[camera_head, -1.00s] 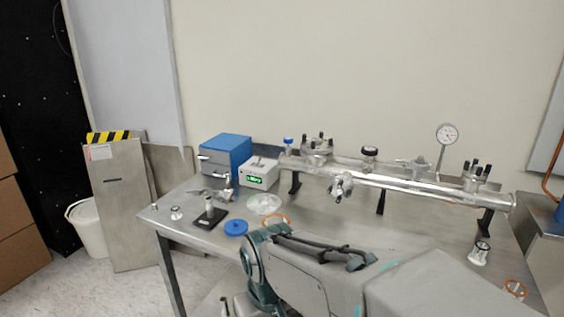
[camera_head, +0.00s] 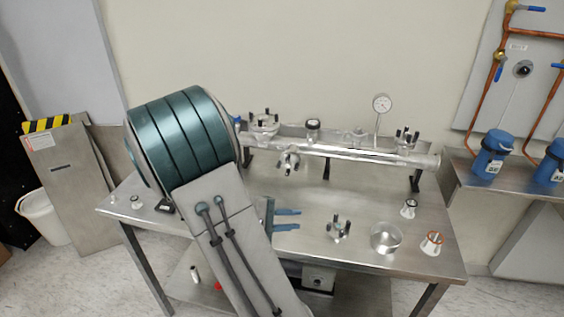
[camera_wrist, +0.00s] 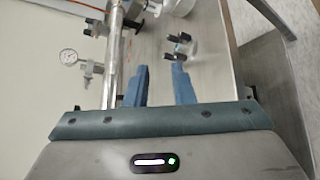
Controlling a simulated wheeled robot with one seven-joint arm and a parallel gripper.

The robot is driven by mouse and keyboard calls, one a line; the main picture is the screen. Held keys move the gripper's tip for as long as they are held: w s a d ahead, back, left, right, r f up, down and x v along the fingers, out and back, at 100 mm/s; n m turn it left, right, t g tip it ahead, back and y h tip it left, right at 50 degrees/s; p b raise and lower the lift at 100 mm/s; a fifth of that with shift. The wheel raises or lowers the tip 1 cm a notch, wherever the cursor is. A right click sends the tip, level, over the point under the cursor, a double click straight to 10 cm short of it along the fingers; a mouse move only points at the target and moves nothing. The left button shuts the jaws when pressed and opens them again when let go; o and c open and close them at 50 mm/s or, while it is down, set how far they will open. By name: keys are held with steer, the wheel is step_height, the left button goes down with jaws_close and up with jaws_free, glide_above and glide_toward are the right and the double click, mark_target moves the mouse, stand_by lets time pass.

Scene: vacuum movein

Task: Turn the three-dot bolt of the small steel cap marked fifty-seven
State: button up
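A small steel cap with black-knobbed bolts (camera_head: 338,230) sits on the steel table, right of my gripper. It also shows beyond the fingertips in the wrist view (camera_wrist: 181,42). No number or dots can be read on it, so I cannot tell whether it is the cap marked fifty-seven. Other steel fittings with black bolts are on the tube's front (camera_head: 288,162), top left (camera_head: 264,123) and top right (camera_head: 405,138). My gripper (camera_head: 299,219) is open and empty above the table, its blue fingers apart, also seen in the wrist view (camera_wrist: 160,70). My arm hides the table's left part.
The long steel tube (camera_head: 350,152) runs along the table's back, with a dial gauge (camera_head: 381,104) above it. Bare tabletop lies between tube and cap.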

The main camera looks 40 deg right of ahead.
steer(key=w+d+f+n+t+h, duration=0.1)
steer(key=w+d+n+t+h, duration=0.3)
steer(key=w, duration=0.3)
steer(key=n+t+h, duration=0.2)
steer(key=n+t, duration=0.4)
steer(key=t, duration=0.3)
glide_toward(286, 161)
steer(key=v, duration=0.4)
steer(key=shift+s+a+r, duration=0.15)
steer(key=shift+s+a, duration=0.05)
steer(key=shift+a, duration=0.1)
steer(key=shift+w+d+n, duration=0.1)
steer(key=shift+w+n, duration=0.1)
steer(key=shift+n, duration=0.1)
steer(key=p+x, duration=0.2)
steer(key=x, duration=1.1)
steer(key=shift+d+p, duration=0.35)
jaws_close()
